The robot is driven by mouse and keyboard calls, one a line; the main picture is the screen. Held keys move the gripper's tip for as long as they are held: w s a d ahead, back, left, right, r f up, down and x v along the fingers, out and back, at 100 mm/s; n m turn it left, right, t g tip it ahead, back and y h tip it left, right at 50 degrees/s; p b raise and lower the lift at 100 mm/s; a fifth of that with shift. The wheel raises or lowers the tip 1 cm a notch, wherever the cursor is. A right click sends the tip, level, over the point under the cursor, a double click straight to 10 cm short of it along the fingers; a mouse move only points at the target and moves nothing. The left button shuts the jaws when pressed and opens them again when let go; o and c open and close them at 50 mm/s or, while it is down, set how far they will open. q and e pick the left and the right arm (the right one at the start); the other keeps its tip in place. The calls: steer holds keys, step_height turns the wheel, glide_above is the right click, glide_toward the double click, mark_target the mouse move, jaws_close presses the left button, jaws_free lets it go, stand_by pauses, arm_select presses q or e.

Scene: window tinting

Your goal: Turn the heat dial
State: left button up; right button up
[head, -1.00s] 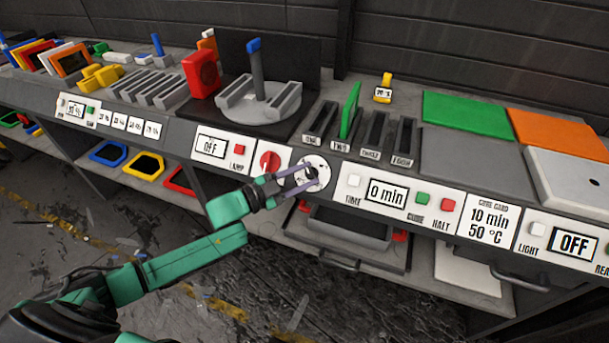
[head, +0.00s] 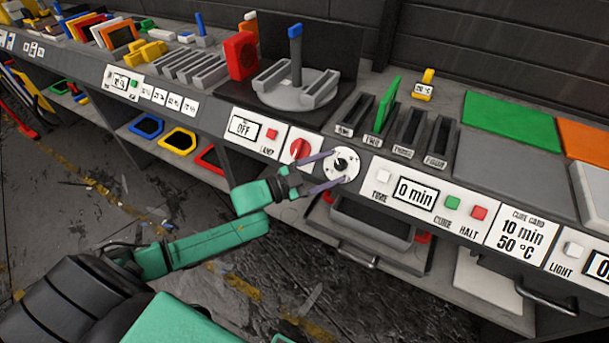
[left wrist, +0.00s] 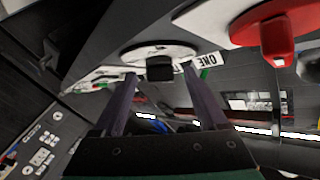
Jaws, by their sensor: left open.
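A round white dial with a black knob (head: 341,164) sits on the front panel, between a red knob (head: 300,149) and the timer panel. I see no readable label naming it as the heat dial. My left gripper (head: 336,168) is open at this dial, one finger toward its upper left side and the other below. In the left wrist view, the black knob (left wrist: 160,68) appears between the two fingertips, with gaps on both sides. I cannot tell how deep the fingers reach. The red knob (left wrist: 278,38) is at the upper right there. My right gripper is out of view.
A timer display (head: 415,194) reads 0 min, with green and red buttons beside it. A cure card (head: 520,236) reads 10 min, 50 °C. A lamp display (head: 243,128) reads OFF.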

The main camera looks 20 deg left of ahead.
arm_select(q)
steer(key=v, duration=1.3)
steer(key=shift+p, duration=0.3)
steer(key=shift+a+f, duration=0.1)
steer(key=shift+f, duration=0.05)
steer(key=s+a+f+n+g+y, duration=0.1)
steer(key=a+f+n+y, duration=0.25)
steer(key=a+f, duration=0.4)
steer(key=s+a+f+n+y, duration=0.1)
steer(key=a+f+n+y, duration=0.3)
steer(key=f, duration=0.7)
steer(key=s+a+f+n+g+y, duration=0.1)
steer(key=s+f+g+y, duration=0.1)
steer(key=s+f, duration=0.35)
steer(key=s+a+f+n+g+y, duration=0.1)
steer(key=s+f+g+y, duration=0.15)
steer(key=f, duration=0.55)
steer(key=s+d+f+g, duration=0.2)
steer(key=s+d+f, duration=0.2)
steer(key=s, duration=0.3)
steer(key=s+d+f+n+g, duration=0.1)
steer(key=s+d+f+g, duration=0.2)
steer(key=s+f, duration=0.3)
steer(key=s+d+f+n+g, duration=0.1)
steer(key=s+d+f+g, duration=0.1)
steer(key=s+d+f, duration=0.3)
steer(key=s, duration=0.3)
steer(key=shift+s, duration=0.3)
